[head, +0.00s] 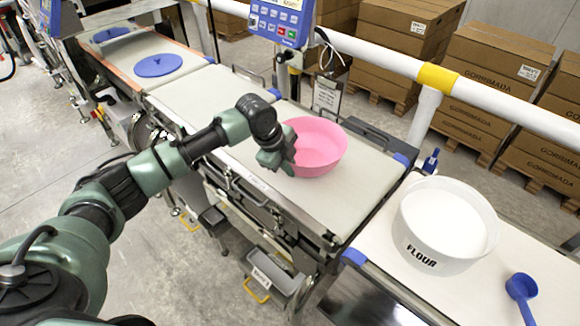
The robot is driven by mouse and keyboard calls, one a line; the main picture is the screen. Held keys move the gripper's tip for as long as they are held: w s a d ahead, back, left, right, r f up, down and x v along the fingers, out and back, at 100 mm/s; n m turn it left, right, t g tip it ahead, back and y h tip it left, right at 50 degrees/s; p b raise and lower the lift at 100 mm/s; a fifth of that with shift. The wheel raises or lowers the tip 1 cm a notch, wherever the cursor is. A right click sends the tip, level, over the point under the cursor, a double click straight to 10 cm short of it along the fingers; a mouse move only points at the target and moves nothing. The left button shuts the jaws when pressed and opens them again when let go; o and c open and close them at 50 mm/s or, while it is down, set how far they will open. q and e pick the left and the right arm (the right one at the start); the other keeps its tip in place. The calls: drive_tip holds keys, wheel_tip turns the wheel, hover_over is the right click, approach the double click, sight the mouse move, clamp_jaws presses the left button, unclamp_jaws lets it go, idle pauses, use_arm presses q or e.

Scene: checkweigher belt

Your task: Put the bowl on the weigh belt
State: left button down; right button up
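The blue control panel (282,20) stands behind the belts. My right gripper is not in view.
A white flour tub (445,222) and a blue scoop (521,287) are on the right belt. Blue round lids (157,66) lie on the far left belt. A white rail (400,62) with a yellow band runs behind, with stacked cartons (515,100) beyond.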

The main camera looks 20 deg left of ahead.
use_arm(q)
drive_tip(key=c, duration=2)
unclamp_jaws()
drive_tip(key=shift+f, duration=0.1)
drive_tip(key=o, duration=0.4)
drive_tip(key=b+v, duration=0.1)
drive_tip(key=v, duration=1.1)
